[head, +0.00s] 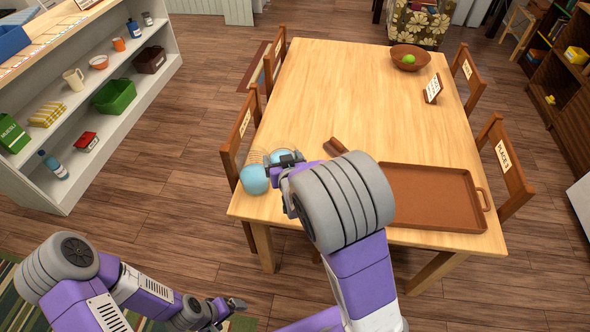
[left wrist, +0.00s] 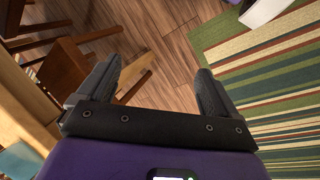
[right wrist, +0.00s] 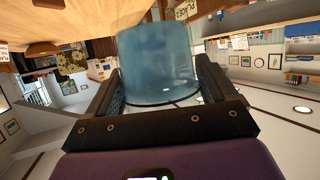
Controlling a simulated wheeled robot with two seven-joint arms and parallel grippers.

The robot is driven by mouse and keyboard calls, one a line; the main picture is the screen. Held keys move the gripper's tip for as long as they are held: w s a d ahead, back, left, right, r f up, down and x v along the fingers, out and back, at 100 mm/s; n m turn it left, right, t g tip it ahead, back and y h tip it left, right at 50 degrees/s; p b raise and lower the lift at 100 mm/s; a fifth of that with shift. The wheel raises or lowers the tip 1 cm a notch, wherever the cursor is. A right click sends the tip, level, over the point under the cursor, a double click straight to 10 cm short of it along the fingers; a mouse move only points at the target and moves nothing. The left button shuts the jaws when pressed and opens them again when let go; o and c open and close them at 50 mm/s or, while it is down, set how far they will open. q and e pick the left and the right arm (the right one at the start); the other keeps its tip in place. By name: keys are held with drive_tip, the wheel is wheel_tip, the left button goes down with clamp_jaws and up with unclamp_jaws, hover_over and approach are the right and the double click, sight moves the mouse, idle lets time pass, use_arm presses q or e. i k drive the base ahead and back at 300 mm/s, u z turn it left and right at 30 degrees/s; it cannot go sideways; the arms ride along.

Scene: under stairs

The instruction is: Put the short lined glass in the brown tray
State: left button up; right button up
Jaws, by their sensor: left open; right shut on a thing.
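My right gripper (head: 285,160) is over the near left corner of the table, shut on a translucent blue glass (right wrist: 155,62). A dark line runs round its end near the fingers; in the head view it is mostly hidden by the gripper. A light blue glass (head: 254,181) stands at the table's left edge. A small thing with thin lines (head: 257,156) shows just behind it, too small to make out. The brown tray (head: 432,212) lies flat and empty at the table's near right. My left gripper (head: 236,304) is low over the floor, open and empty (left wrist: 158,95).
The wooden table (head: 350,85) is mostly clear in the middle. A brown bowl (head: 410,57) with a green fruit and a small sign (head: 432,88) stand at the back. A brown handled thing (head: 334,146) lies beside my right arm. Chairs flank the table.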

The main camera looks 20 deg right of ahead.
sight(422, 211)
drive_tip(key=u, duration=1.9)
drive_tip(key=k, duration=1.3)
drive_tip(key=z, duration=1.9)
